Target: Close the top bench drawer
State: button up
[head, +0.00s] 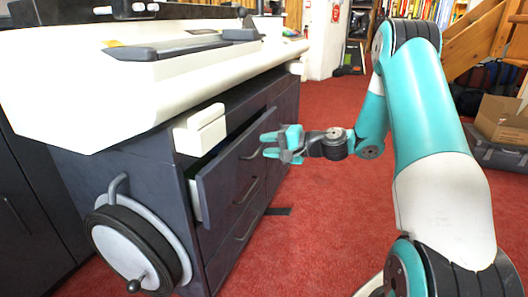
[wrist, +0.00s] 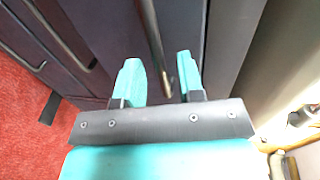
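The top bench drawer (head: 228,182) is pulled partway out of the dark bench in the head view, its front standing clear of the cabinet face. Its bar handle (head: 252,152) is on the drawer front. My gripper (head: 266,145) is just in front of this handle, fingers pointing at the drawer front. In the wrist view my gripper (wrist: 160,75) has its two teal fingers apart, with a metal bar handle (wrist: 150,35) running between them. I see a gap on both sides of the bar. Whether the fingertips touch the drawer front cannot be told.
Lower drawers (head: 226,235) look shut. A handwheel (head: 135,245) sticks out from the bench end. The overhanging cream bench top (head: 150,90) is above the drawer. Red carpet (head: 310,215) is clear in front. A cardboard box (head: 500,118) stands far right.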

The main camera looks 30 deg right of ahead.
aim_at(253, 142)
jog(key=shift+x, duration=0.9)
jog(key=shift+r, duration=0.1)
jog(key=shift+c, duration=0.4)
grip_shut()
jog(key=p+x, duration=0.1)
jog(key=r+p+x, duration=0.1)
jog(key=x, duration=0.1)
jog(key=shift+w+a+f, duration=0.1)
jog(key=shift+w+a, duration=0.15)
jog(key=shift+w, duration=0.1)
jog(key=shift+w+a, duration=0.1)
jog(key=shift+w, duration=0.2)
jog(key=shift+o, duration=0.4)
grip_release()
jog(key=shift+a+f, duration=0.1)
